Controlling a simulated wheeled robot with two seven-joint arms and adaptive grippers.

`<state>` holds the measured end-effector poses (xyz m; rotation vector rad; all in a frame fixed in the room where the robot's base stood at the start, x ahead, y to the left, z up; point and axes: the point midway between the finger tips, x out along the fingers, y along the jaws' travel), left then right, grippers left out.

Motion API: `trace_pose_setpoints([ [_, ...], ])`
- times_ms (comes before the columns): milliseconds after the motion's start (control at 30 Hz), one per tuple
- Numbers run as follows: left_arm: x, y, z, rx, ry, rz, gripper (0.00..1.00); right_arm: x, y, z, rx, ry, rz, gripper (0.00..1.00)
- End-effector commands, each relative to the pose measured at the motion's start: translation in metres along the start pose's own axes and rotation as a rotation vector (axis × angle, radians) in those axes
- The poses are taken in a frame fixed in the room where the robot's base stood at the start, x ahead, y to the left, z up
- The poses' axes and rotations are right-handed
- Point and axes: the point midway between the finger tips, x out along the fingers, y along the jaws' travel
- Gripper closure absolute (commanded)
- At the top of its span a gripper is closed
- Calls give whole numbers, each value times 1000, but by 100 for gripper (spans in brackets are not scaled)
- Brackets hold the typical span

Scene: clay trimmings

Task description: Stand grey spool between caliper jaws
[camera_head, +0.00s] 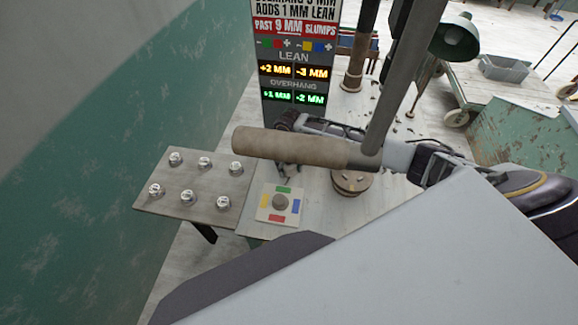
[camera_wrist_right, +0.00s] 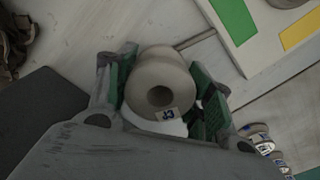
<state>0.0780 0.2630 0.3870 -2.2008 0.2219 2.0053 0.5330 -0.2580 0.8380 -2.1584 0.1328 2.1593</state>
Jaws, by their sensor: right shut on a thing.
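The grey spool (camera_wrist_right: 160,82) is between the green-padded fingers of my right gripper (camera_wrist_right: 165,98) in the right wrist view. Its round end with a dark centre hole and a small marked label faces the camera. In the head view my right gripper (camera_head: 288,150) is partly hidden behind a brown handle, and the spool cannot be made out there. A white plate (camera_head: 266,214) with green, blue, red and yellow marks and a grey round piece at its centre lies just below the gripper. I cannot identify the caliper jaws. My left gripper is not in view.
A brown handle (camera_head: 290,147) on a grey rod crosses in front. Several silver pieces stand on a side board (camera_head: 222,210). A sign (camera_head: 294,60) with lit lean and overhang readings stands behind. A round brown piece (camera_head: 352,184) sits right of the plate.

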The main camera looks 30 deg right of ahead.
Motion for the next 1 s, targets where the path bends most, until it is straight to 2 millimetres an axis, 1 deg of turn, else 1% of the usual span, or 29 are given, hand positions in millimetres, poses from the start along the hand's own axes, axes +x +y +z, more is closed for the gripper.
trace_pose_setpoints([
  [267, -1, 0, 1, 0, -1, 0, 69, 2, 0, 0, 0, 0, -1, 79],
  [300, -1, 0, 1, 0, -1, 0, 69, 2, 0, 0, 0, 0, 0, 43],
  [433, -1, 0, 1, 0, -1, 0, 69, 2, 0, 0, 0, 0, 0, 26],
  [833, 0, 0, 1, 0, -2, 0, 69, 1, 0, 0, 0, 0, 0, 26],
  [1000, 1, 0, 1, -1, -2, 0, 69, -6, 0, 0, -1, 2, -1, 26],
])
